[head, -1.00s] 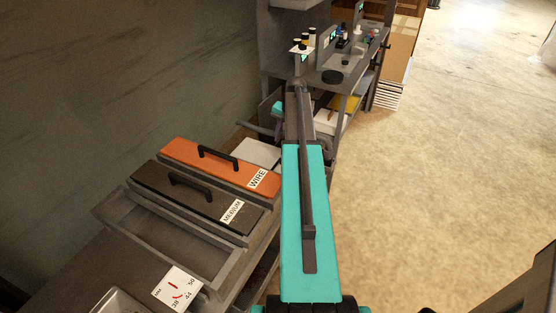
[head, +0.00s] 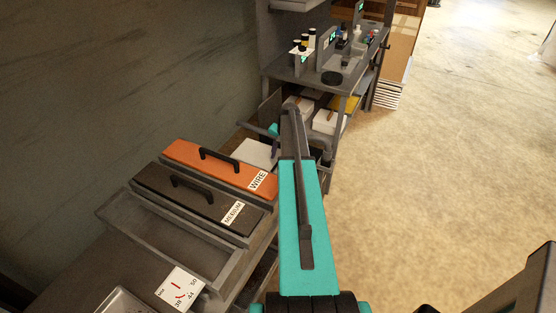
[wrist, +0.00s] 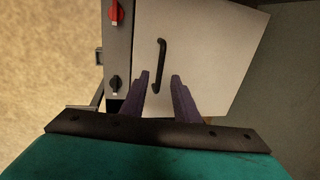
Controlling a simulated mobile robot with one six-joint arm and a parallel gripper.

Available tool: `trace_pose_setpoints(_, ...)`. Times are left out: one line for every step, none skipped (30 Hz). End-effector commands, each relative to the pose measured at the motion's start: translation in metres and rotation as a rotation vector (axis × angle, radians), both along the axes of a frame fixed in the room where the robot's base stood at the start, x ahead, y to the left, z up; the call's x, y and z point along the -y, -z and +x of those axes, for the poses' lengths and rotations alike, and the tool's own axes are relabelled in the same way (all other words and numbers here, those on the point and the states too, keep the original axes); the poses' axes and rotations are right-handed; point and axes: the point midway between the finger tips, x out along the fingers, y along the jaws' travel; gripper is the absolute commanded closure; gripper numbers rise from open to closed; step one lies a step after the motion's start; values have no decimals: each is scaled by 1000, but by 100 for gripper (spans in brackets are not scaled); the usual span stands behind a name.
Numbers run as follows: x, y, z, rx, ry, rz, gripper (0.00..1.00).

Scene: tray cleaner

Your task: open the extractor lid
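A pale flat panel (wrist: 205,60), which looks like the extractor lid, fills the middle of the wrist view. It has a dark bar handle (wrist: 161,62). In the head view, a pale surface (head: 256,153) shows behind the orange case, left of my arm. My arm hides most of the gripper there.
A grey control panel with a red knob (wrist: 116,11) and a black knob (wrist: 115,83) adjoins the pale panel. An orange WIRE case (head: 210,165) and dark MEDIUM case (head: 185,205) sit nearer on the left. A shelf (head: 310,75) with bottles stands behind. Open floor (head: 450,170) lies right.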

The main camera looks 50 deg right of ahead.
Motion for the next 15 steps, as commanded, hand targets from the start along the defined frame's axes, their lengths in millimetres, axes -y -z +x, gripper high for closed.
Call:
trace_pose_setpoints(0, 6, 1, -2, 0, 2, 72)
trace_pose_setpoints(0, 9, 2, -1, 0, 1, 72)
trace_pose_setpoints(-1, 13, 3, -1, 0, 1, 72)
trace_pose_setpoints(-1, 16, 4, -1, 0, 1, 72)
trace_pose_setpoints(-1, 19, 4, -1, 0, 1, 72)
trace_pose_setpoints(-1, 23, 5, 0, 0, 1, 72)
trace_pose_setpoints(-1, 25, 5, 0, 0, 1, 72)
trace_pose_setpoints(-1, 27, 5, 0, 1, 1, 72)
trace_pose_setpoints(-1, 29, 6, 0, 1, 0, 72)
trace_pose_setpoints(-1, 31, 6, 0, 1, 0, 72)
trace_pose_setpoints(-1, 32, 6, 0, 1, 0, 72)
trace_pose_setpoints(-1, 33, 6, 0, 1, 0, 72)
trace_pose_setpoints(-1, 34, 6, 0, 1, 0, 72)
trace_pose_setpoints(-1, 35, 6, 0, 1, 0, 72)
trace_pose_setpoints(-1, 35, 6, 0, 1, 0, 72)
